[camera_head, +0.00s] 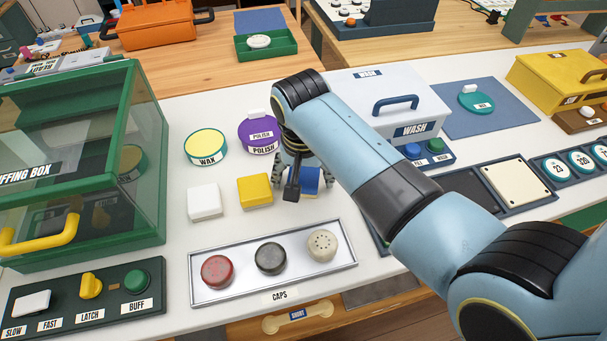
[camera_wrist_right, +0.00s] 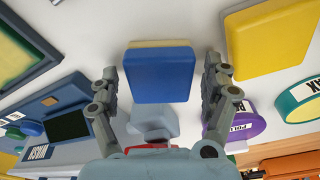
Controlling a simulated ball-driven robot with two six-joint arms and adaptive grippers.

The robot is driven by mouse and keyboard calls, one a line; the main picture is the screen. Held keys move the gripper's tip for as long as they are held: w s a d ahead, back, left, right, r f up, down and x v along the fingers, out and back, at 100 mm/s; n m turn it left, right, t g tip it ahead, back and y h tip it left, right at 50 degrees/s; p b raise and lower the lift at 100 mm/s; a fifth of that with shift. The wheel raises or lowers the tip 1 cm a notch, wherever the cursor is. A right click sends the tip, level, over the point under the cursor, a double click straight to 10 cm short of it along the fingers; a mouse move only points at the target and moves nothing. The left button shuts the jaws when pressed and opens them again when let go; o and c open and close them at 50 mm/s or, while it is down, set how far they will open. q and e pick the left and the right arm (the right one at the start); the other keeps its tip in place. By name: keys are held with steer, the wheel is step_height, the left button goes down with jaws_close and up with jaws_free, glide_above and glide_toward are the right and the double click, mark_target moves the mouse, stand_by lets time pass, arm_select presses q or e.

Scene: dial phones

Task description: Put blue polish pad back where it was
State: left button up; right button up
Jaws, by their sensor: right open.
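The blue polish pad (camera_head: 312,182) sits on the white counter, to the right of the yellow pad (camera_head: 255,191) and white pad (camera_head: 204,202). My right gripper (camera_head: 296,178) is over it and hides part of it in the head view. In the right wrist view the blue pad (camera_wrist_right: 158,74), with a pale yellowish layer along its far edge, shows between the two spread fingers of my right gripper (camera_wrist_right: 161,72). A gap shows on both sides, so the gripper is open and not holding it. My left gripper is out of view.
The purple POLISH tin (camera_head: 258,132) and the WAX tin (camera_head: 206,147) stand behind the pads. A tray of caps (camera_head: 215,297) lies in front. The green buffing box (camera_head: 150,200) is at left, and the WASH box (camera_head: 440,105) at right behind my arm.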

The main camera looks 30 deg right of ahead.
mark_target(302, 182)
step_height(302, 182, up, 12)
steer(key=s+a+p, duration=0.1)
steer(key=p, duration=1)
steer(key=shift+s+p, duration=0.2)
steer(key=shift+p, duration=0.15)
